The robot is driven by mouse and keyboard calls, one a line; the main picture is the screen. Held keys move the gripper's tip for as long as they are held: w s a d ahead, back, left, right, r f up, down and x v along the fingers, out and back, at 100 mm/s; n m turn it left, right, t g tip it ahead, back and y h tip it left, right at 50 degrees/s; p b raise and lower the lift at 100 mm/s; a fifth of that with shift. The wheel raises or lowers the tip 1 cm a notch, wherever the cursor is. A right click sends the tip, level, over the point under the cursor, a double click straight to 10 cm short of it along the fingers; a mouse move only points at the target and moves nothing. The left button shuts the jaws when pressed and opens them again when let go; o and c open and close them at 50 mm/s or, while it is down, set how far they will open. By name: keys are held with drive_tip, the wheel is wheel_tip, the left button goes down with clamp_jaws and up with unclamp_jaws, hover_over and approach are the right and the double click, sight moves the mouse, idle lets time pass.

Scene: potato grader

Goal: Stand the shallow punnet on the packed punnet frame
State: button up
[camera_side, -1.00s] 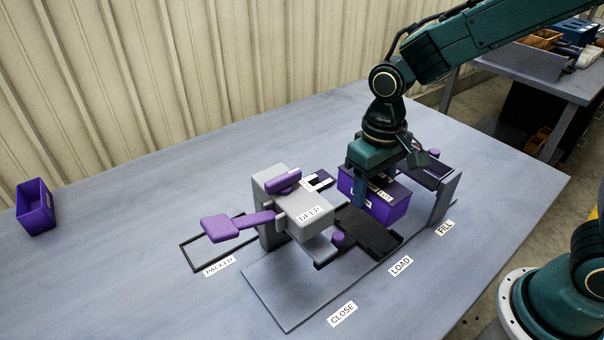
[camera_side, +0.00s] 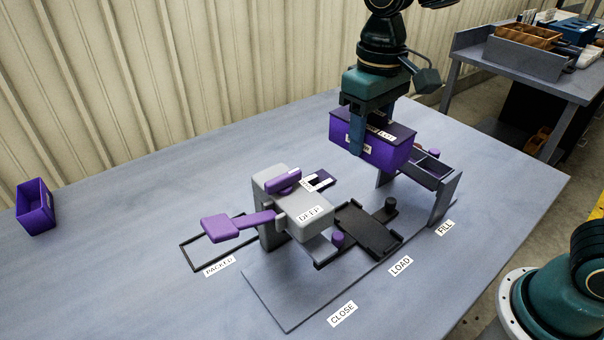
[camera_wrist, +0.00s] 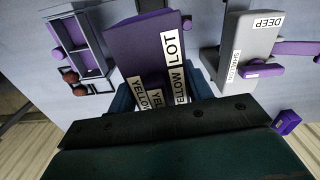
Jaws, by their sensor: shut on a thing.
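A purple punnet with a dark lid and white labels (camera_side: 390,150) is held in my gripper (camera_side: 368,130), above the machine's loading area. In the wrist view the punnet (camera_wrist: 150,45) fills the middle; its labels read LOT and YELLOW. The packed punnet frame (camera_side: 188,256) is a thin black rectangle lying on the table at the left, with a PACKED label in front. It is empty, and the purple paddle of the lever overlaps its view.
The grey closing head (camera_side: 290,205), marked DEEP, stands between the punnet and the frame, with a purple lever (camera_side: 232,225). The black load carriage (camera_side: 368,230) is empty. The fill stand (camera_side: 445,198) is at right. Another purple punnet (camera_side: 35,207) stands far left. Table around the frame is clear.

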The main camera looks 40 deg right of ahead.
drive_tip(key=w+a+n, duration=0.7)
drive_tip(key=a+n, duration=0.2)
drive_tip(key=a, duration=0.2)
drive_tip(key=w+a+n, duration=0.7)
drive_tip(key=a+n, duration=0.1)
drive_tip(key=a, duration=0.4)
drive_tip(key=f, duration=1.5)
drive_tip(key=shift+w, duration=0.2)
drive_tip(key=shift+f, duration=0.2)
drive_tip(key=shift+f, duration=0.8)
drive_tip(key=shift+f, duration=1.65)
idle(1.3)
